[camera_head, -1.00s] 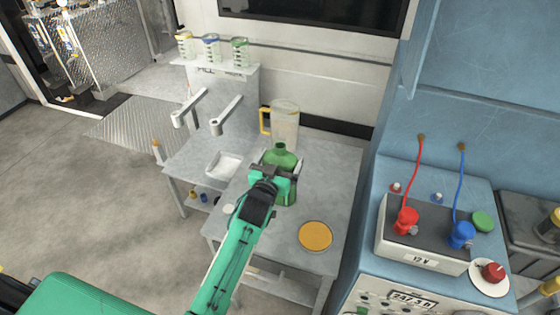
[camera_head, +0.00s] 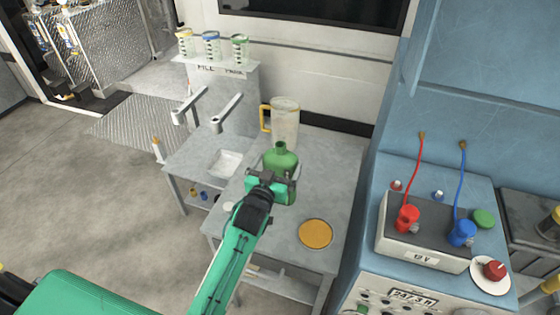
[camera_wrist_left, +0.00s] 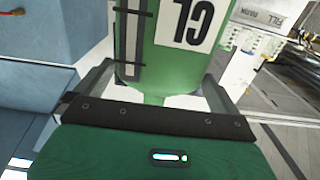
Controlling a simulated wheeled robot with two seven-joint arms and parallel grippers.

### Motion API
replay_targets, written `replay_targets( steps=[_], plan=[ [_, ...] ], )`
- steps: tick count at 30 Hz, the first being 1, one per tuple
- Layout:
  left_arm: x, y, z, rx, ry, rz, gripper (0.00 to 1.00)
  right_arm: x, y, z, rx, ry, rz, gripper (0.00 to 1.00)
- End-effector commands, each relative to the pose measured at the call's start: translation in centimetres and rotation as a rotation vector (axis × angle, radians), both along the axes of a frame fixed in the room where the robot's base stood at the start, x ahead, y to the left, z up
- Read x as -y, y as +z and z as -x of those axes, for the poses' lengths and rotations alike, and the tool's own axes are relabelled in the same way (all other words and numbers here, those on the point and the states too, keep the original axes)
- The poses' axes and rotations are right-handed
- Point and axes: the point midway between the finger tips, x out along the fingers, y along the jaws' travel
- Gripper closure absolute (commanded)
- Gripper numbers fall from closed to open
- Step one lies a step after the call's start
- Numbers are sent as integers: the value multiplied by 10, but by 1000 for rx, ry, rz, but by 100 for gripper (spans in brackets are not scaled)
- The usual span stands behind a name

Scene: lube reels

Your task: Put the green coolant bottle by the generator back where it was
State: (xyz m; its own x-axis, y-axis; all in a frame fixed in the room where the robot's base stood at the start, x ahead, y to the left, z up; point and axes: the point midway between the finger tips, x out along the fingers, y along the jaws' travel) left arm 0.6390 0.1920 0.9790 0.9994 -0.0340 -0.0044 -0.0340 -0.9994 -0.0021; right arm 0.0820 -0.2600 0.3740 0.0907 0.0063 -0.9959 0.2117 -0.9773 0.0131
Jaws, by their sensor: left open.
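The green coolant bottle (camera_head: 280,157) stands upright on the grey metal table in the head view. In the left wrist view the bottle (camera_wrist_left: 165,65) fills the top middle, with a white label, seen partly. My left gripper (camera_head: 271,180) is at the near side of the bottle, open. Its two fingers show on either side of the bottle in the wrist view, with the bottle's body between them. The gripper and wrist hide the bottle's lower near side. My right gripper is not in view.
A clear jug with a yellow handle (camera_head: 284,122) stands just behind the bottle. An orange disc (camera_head: 315,234) lies on the table (camera_head: 335,180) to the right. A white tray (camera_head: 225,163) is to the left. The blue generator cabinet (camera_head: 450,110) with a 12 V battery (camera_head: 425,235) stands at right.

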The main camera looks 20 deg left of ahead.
Motion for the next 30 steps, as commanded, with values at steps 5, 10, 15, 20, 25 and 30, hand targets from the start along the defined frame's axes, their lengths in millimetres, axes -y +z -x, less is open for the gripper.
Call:
replay_targets(
  steps=[5,10,15,20,25,30],
  plan=[
    [-1,-3,38,-1,-1,0,0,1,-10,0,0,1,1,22],
    [-2,-2,67,-1,0,1,0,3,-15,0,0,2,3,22],
    [-3,-1,86,0,0,0,0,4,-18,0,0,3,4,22],
    [-3,0,93,0,0,-1,0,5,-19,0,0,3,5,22],
    [-3,0,93,0,0,-1,0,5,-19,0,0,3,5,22],
    [-3,0,93,0,0,-1,0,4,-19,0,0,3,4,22]
  ],
)
